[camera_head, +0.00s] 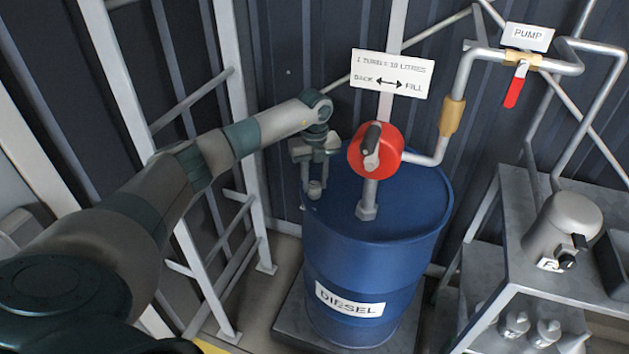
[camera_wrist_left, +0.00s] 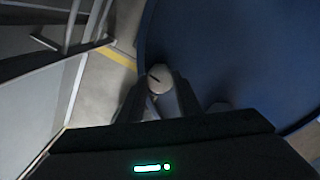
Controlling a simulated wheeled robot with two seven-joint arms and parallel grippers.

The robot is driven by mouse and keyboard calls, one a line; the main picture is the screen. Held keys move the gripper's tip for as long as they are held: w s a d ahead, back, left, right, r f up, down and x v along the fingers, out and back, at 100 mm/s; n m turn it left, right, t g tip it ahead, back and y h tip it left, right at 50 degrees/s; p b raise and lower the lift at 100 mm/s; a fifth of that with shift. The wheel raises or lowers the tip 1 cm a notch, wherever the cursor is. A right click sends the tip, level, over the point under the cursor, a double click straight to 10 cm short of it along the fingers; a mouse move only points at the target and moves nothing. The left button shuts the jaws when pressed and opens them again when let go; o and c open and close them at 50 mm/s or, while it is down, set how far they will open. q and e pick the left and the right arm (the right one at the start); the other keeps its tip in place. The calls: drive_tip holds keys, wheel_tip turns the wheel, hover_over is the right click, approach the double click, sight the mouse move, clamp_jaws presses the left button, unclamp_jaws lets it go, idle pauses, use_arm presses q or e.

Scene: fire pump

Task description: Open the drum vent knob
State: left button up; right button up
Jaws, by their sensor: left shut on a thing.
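The blue diesel drum (camera_head: 372,255) stands upright on a low dark base. The drum vent knob (camera_head: 315,187) is a small pale round cap at the left edge of the drum top. My left gripper (camera_head: 314,180) points down over it, with its fingers shut on the knob. In the left wrist view the knob (camera_wrist_left: 159,77) shows as a round cap with a dark line across it, between the two fingers (camera_wrist_left: 160,90). The drum top (camera_wrist_left: 225,50) fills the right of that view. My right gripper is not in view.
A red rotary hand pump (camera_head: 375,150) with a dark handle stands on the drum, right of my gripper. A sign (camera_head: 392,74) hangs above. Pipes with a red-handled valve (camera_head: 515,88) run right. A grey metal shelf (camera_head: 500,235) holds a canister (camera_head: 562,225). A ladder-like frame (camera_head: 225,85) stands left.

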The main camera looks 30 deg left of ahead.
use_arm(q)
drive_tip(key=n, duration=0.3)
drive_tip(key=shift+n, duration=0.3)
idle(0.3)
drive_tip(key=o, duration=1)
drive_tip(key=shift+o, duration=0.2)
